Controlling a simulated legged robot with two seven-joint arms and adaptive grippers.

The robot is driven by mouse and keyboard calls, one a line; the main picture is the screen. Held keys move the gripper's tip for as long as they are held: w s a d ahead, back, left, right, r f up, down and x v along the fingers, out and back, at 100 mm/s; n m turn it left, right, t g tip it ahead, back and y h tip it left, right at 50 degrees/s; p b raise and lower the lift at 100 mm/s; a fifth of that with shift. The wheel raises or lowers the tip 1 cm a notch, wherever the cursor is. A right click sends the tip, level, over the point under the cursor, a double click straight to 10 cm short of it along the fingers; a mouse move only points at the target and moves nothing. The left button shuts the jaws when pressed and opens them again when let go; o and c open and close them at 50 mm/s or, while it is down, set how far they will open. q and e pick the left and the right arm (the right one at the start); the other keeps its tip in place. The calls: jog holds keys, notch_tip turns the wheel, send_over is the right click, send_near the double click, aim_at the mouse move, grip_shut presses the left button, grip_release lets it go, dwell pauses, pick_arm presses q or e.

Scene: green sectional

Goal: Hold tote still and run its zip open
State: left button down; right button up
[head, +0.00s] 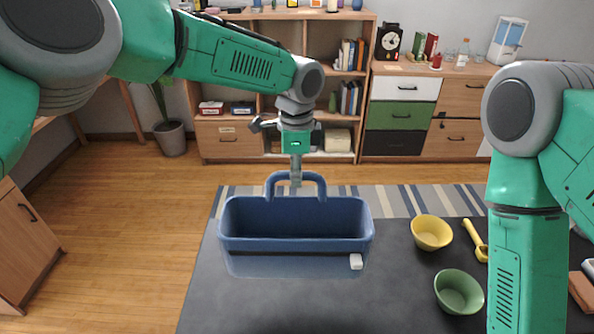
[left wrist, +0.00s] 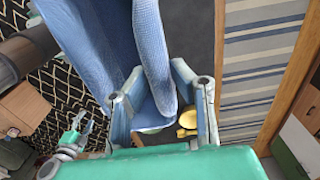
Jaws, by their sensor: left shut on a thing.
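The blue tote (head: 296,222) hangs or stands over the dark table, its top open toward me. A dark zip line (head: 295,251) crosses its front, with a white pull tab (head: 356,261) at the right end. My left gripper (head: 296,182) is shut on the tote's arched handle (head: 313,184) from above. In the left wrist view, the blue handle (left wrist: 157,60) passes between the fingers. My right arm comes down at the right of the head view, its gripper out of that frame. What looks like my right gripper (left wrist: 78,132) shows small in the left wrist view; its jaw opening is unclear.
On the dark table (head: 215,305), right of the tote, are a yellow bowl (head: 431,233), a green bowl (head: 459,292) and a yellow scoop (head: 476,240). The table left of the tote is clear. A striped rug (head: 395,200) and shelves (head: 335,85) lie beyond.

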pick_arm(q)
jog(key=shift+f, duration=0.15)
jog(key=b, duration=0.2)
send_over(296, 226)
jog(key=shift+w+f, duration=0.2)
jog(key=shift+f, duration=2.3)
jog(key=shift+f+b, duration=0.7)
jog(key=shift+f, duration=1.55)
